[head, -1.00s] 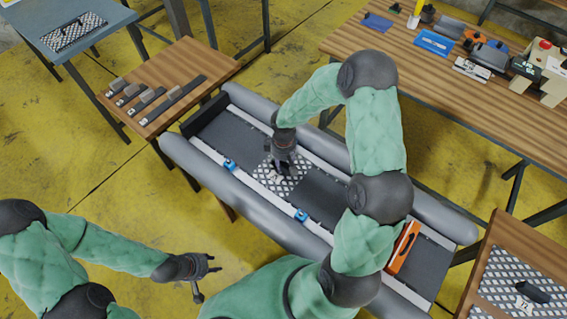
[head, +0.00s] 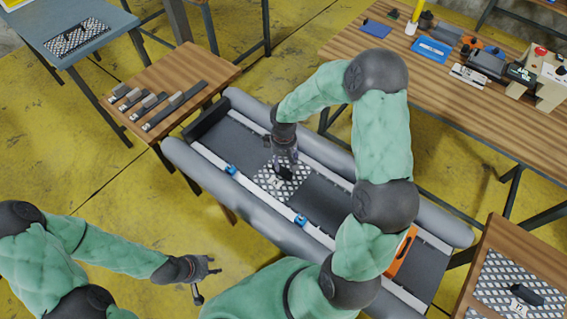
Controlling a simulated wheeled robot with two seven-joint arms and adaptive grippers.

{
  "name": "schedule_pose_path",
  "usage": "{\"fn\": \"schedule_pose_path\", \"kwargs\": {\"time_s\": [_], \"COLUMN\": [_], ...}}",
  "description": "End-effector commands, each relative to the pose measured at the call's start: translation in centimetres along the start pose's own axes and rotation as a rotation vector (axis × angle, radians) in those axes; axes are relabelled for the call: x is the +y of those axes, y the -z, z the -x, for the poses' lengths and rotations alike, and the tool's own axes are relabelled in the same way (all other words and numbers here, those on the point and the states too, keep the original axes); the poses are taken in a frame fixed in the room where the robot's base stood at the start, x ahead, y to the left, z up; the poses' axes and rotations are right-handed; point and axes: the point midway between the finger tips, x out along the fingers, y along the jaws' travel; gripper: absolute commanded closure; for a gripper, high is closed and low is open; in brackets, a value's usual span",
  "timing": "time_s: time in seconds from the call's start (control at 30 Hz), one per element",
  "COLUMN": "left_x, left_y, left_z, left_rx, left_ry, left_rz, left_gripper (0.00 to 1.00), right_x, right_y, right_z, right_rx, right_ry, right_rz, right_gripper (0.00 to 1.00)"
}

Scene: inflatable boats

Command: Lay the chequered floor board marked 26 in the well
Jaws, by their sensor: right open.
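A chequered board (head: 265,183) lies in the well of the grey inflatable boat (head: 240,207), between dark floor panels. A dark handle stands on it, and its number is too small to read. My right gripper (head: 286,164) is open just above this board and hides its upper edge. Whether the fingers still touch the handle is hard to tell. My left gripper (head: 207,282) is open and empty, out over the yellow floor to the left of the boat.
Other chequered boards lie on the right-hand table (head: 490,272) and the far-left table (head: 75,36). Blue clips (head: 300,220) sit on the boat's pale rail. An orange-edged piece (head: 402,250) lies further along the boat. Grey bars (head: 175,103) lie on a wooden table.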

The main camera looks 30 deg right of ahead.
Motion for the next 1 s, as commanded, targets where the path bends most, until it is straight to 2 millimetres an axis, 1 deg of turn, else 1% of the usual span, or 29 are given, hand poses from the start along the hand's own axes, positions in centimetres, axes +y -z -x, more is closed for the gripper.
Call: {"fn": "schedule_pose_path", "kwargs": {"time_s": [0.03,0.1,0.2,0.33,0.5,1.0], "left_x": [0.3,0.5,0.6,0.8,0.8,0.8], "left_y": [0.0,0.0,-0.1,-0.1,-0.1,-0.1], "left_z": [0.8,1.3,1.8,2.2,2.4,2.4], "left_rx": [0.000,0.000,0.000,0.000,0.000,0.000], "left_ry": [0.000,0.000,0.000,0.000,0.000,0.000], "left_rz": [0.000,0.000,0.000,0.000,0.000,0.000], "left_gripper": [0.60,0.60,0.60,0.60,0.60,0.60], "right_x": [0.1,0.0,0.0,0.0,0.0,0.0], "right_y": [0.1,0.1,0.0,0.0,0.0,0.0], "right_z": [1.6,2.9,4.4,5.8,6.5,6.5], "right_rx": [0.003,0.002,0.001,0.001,-0.001,-0.001], "right_ry": [-0.002,-0.001,-0.001,0.000,0.000,0.000], "right_rz": [0.000,0.000,0.001,-0.001,0.001,0.000], "right_gripper": [0.42,0.42,0.42,0.42,0.42,0.42]}}
